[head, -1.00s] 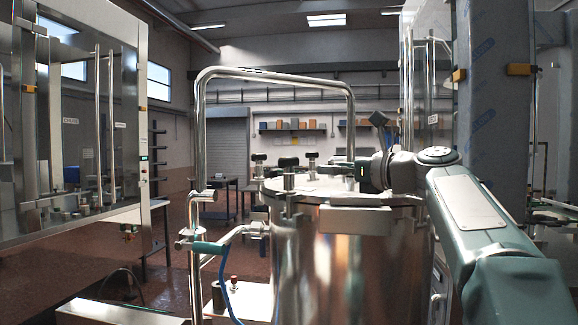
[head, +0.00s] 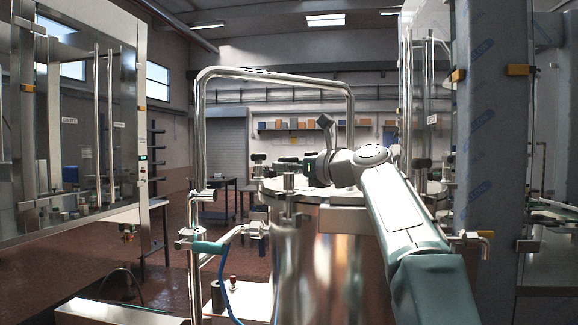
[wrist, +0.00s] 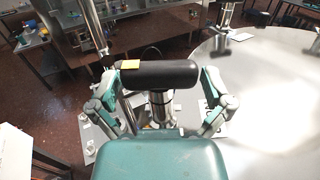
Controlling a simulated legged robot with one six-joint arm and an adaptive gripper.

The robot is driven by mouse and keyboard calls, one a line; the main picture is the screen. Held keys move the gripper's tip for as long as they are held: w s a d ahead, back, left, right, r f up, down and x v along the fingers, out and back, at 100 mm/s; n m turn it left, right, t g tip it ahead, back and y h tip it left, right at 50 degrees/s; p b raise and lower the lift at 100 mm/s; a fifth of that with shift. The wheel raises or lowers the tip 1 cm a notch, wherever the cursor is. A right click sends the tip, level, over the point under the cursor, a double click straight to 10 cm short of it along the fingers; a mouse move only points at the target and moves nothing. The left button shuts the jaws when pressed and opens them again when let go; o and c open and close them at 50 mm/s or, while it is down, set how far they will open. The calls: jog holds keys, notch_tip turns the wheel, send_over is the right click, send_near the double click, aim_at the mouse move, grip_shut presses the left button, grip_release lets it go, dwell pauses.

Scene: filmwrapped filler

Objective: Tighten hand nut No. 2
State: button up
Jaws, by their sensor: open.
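A hand nut with a black bar-shaped knob (wrist: 158,74) and a steel stem stands at the rim of the steel tank lid (wrist: 262,75) in the wrist view. My gripper (wrist: 158,88) is open, with one finger at each end of the knob; I cannot tell whether they touch it. A small yellow patch shows at the knob's left end. In the head view my gripper (head: 306,168) is over the lid's left part, beside a dark knob (head: 286,160). Another dark knob (head: 258,157) stands at the left rim. No number is readable on any nut.
A tall bent steel pipe (head: 199,130) rises left of the tank, with a teal-handled valve (head: 208,247) below. A film-wrapped column (head: 478,150) stands close on the right. A glazed machine (head: 75,130) stands at the left. Tables are behind.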

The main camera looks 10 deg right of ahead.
jog(key=c, duration=0.8)
jog(key=shift+m+t+h, duration=0.3)
jog(key=shift+h, duration=0.1)
jog(key=shift+s+a+m+t+h, duration=0.1)
jog(key=shift+m+t+h, duration=0.45)
jog(key=shift+h, duration=0.25)
jog(key=shift+m+t+h, duration=0.85)
jog(key=shift+m+h, duration=0.8)
jog(key=shift+h, duration=0.65)
jog(key=shift+m+h, duration=0.6)
jog(key=shift+h, duration=0.3)
jog(key=o, duration=0.8)
